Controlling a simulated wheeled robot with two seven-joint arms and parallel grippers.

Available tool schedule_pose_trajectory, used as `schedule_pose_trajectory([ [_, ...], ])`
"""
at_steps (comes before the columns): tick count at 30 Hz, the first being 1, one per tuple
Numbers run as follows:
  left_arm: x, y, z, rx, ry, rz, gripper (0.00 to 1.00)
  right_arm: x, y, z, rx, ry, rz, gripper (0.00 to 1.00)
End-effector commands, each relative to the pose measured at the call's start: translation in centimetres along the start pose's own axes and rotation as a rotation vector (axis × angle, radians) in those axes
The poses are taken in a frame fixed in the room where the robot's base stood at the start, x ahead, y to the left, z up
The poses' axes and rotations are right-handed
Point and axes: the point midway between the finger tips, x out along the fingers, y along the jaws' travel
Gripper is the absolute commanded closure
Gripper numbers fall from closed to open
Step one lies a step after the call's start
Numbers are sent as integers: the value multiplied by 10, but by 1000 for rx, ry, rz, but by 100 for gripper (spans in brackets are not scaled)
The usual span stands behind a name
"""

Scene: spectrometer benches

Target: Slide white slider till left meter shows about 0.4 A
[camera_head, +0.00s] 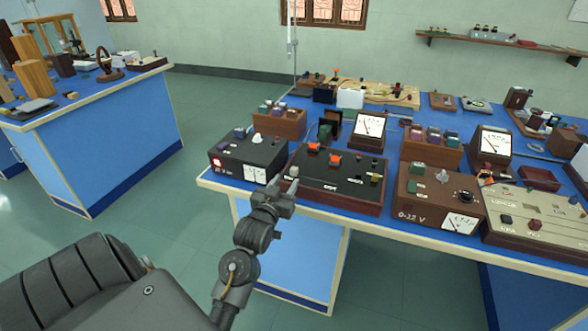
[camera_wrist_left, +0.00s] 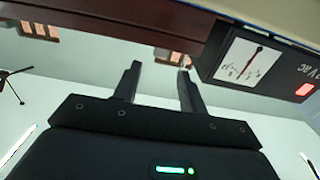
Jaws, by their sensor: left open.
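The left meter (camera_head: 369,126) has a white dial in a brown case and stands behind the black panel box; its reading is too small to tell. A white block (camera_head: 350,98) stands at the back of the bench; I cannot tell whether it is the white slider, and no other slider is clear. My left gripper (camera_head: 284,188) is at the bench's front edge, before the black panel box (camera_head: 328,183). It is open and empty, with its two fingers apart in the left wrist view (camera_wrist_left: 160,82). My right gripper is not in view.
A black supply box (camera_head: 247,158) with a red switch is left of the panel box; it also shows in the wrist view (camera_wrist_left: 262,62). A brown supply box (camera_head: 438,197) and a second meter (camera_head: 494,144) are to the right. The bench (camera_head: 205,179) is crowded.

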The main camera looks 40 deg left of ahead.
Motion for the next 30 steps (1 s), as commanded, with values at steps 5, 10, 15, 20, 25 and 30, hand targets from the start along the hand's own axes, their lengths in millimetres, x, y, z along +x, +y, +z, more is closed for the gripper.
schedule_pose_trajectory([
  [5, 36, 0, -1, 0, 1, -1, 58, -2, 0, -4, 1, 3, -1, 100],
  [10, 62, 0, -1, 0, 0, 0, 58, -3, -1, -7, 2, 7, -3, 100],
  [15, 76, 0, 0, 0, 0, 0, 58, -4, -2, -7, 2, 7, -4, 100],
  [20, 79, 0, 0, 0, 0, 0, 58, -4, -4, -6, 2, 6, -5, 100],
  [25, 79, 0, 0, 0, 0, 0, 58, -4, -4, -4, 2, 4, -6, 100],
  [30, 79, 0, 0, 0, 0, 1, 80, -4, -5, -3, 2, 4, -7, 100],
])
